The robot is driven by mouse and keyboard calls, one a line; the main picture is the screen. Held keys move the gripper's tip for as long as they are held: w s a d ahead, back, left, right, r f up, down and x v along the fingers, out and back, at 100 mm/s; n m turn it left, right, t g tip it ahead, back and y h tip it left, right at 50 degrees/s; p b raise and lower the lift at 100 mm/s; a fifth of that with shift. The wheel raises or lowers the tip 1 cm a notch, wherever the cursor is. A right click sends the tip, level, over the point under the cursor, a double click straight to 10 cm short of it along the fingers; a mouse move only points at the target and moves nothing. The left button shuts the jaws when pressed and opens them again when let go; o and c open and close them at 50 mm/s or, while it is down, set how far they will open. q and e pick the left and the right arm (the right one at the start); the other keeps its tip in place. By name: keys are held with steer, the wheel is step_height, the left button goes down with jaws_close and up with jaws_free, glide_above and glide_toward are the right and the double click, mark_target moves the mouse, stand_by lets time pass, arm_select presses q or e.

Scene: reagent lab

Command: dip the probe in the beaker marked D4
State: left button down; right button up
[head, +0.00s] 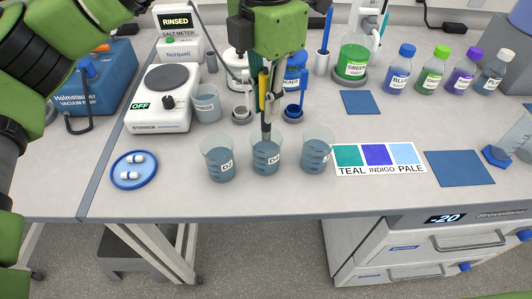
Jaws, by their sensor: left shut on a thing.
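My left gripper (264,88) points down over the front of the bench, shut on the probe (267,120), a slim grey rod held upright. The probe's lower end reaches the mouth of the middle beaker (266,158); I cannot tell how deep its tip is. A left beaker (219,160) and a right beaker (315,152) stand beside it, each with blue-grey liquid. The small D labels are hard to read, so I cannot be sure which is D4. The salt meter (177,35) at the back left shows RINSED. My right gripper is not in view.
A stirrer (160,100), another beaker (206,103) and a blue dish (134,171) with stir bars are at left. A TEAL, INDIGO, PALE colour card (378,170) lies right of the beakers. Several capped bottles (433,68) stand back right. The bench's front strip is clear.

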mark_target(266, 74)
arm_select(q)
steer(key=shift+f, duration=0.45)
steer(key=shift+f+b, duration=0.5)
steer(key=shift+b, duration=0.05)
steer(key=shift+f+b, duration=0.4)
steer(key=shift+f, duration=0.1)
steer(key=shift+f+b, duration=1.45)
steer(key=shift+f, duration=0.5)
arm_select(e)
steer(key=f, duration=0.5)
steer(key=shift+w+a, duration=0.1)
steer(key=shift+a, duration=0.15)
arm_select(q)
steer(key=shift+r, duration=0.1)
steer(key=shift+r+p, duration=2.35)
steer(key=shift+r, duration=0.85)
steer(key=shift+r+p, duration=0.95)
steer(key=shift+r, duration=0.4)
steer(key=shift+r+p, duration=0.95)
steer(key=shift+r, duration=0.4)
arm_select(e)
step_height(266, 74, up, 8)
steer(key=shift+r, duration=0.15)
